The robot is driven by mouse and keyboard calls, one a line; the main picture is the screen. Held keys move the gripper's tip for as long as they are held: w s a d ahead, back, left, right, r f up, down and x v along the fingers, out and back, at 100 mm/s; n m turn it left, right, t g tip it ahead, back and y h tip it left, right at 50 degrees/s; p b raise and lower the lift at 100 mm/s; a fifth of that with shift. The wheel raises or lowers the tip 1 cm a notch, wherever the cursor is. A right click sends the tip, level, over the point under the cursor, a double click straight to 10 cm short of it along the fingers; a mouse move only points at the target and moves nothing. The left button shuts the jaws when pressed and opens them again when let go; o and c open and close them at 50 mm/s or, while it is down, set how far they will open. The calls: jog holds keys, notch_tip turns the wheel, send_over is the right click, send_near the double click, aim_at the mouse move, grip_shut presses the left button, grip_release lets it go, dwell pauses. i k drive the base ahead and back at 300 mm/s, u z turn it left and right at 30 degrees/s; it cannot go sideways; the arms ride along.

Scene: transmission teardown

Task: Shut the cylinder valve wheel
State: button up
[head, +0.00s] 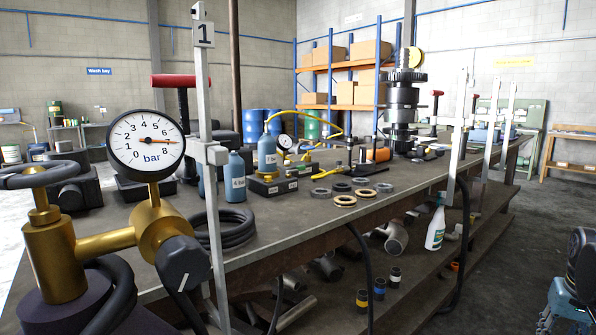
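The cylinder valve wheel (42,175) is a dark, spoked handwheel at the left edge, lying roughly flat on top of a brass valve body (52,258). Whether it is open or shut cannot be told. The valve sits on the dark top of a cylinder (62,318), mostly cut off by the bottom edge. A brass arm runs right from the valve to a black knob (183,263) and a round bar gauge (146,141). The gauge's red needle points right, between about 6 and 7.
A grey metal post marked 1 (203,80) stands just right of the gauge. Behind is a long workbench (300,235) with small bottles, rings, black hose and a red-handled tool (187,80).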

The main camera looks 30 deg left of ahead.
aim_at(35, 176)
jog(key=u, duration=0.15)
jog(key=k, duration=3.25)
jog(key=u, duration=0.05)
